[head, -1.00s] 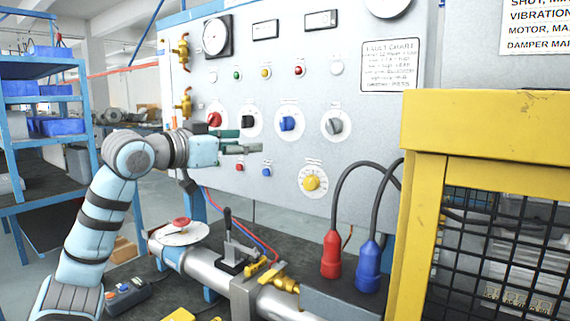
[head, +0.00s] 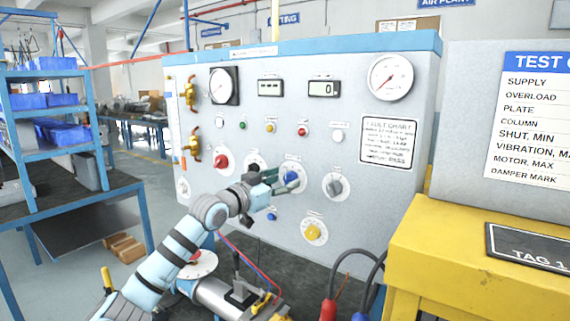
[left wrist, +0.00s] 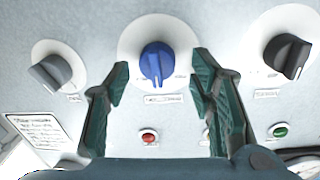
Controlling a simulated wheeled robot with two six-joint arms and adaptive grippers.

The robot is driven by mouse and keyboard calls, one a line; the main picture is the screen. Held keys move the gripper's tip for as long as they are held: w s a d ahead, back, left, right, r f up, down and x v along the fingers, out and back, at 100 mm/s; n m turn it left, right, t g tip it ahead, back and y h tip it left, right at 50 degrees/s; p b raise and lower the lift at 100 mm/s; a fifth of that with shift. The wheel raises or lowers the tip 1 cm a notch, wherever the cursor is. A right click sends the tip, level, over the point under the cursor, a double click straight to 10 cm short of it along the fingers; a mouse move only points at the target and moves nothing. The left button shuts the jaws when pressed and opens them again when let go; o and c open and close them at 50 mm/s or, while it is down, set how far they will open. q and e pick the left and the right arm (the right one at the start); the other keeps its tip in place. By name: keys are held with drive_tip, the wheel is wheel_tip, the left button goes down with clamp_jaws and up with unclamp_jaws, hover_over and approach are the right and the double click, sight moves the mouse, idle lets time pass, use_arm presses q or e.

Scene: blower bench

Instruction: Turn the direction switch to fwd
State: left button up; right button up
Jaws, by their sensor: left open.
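My left gripper (head: 282,182) is open in front of the upright grey panel, at a blue rotary knob (head: 291,176). In the left wrist view the blue knob (left wrist: 156,61) lies between and just beyond the two green fingers, with a gap on both sides. The wrist picture is upside down relative to the head view; there the knob's ridge points down, toward the panel's top. A small label under it is too blurred to read, so I cannot tell which knob is the direction switch. My right gripper is not in view.
A grey knob (head: 335,187) and a black knob (left wrist: 287,55) flank the blue one closely. A red knob (head: 221,162), a yellow knob (head: 313,232) and small lamps share the panel. A yellow frame (head: 450,235) stands at the right. Red and blue plugs with cables are below.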

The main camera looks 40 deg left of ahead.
use_arm(q)
drive_tip(key=shift+w+d+f, duration=0.1)
drive_tip(key=shift+w, duration=0.35)
drive_tip(key=shift+s, duration=0.1)
drive_tip(key=shift+c, duration=1.2)
drive_tip(key=c, duration=0.9)
drive_tip(key=shift+c, duration=0.2)
drive_tip(key=shift+n, duration=0.5)
drive_tip(key=n+p, duration=0.1)
drive_tip(key=n, duration=0.2)
drive_tip(key=shift+n, duration=0.3)
drive_tip(key=shift+n+t+p, duration=0.3)
drive_tip(key=shift+n+p, duration=0.15)
drive_tip(key=shift+n, duration=1.85)
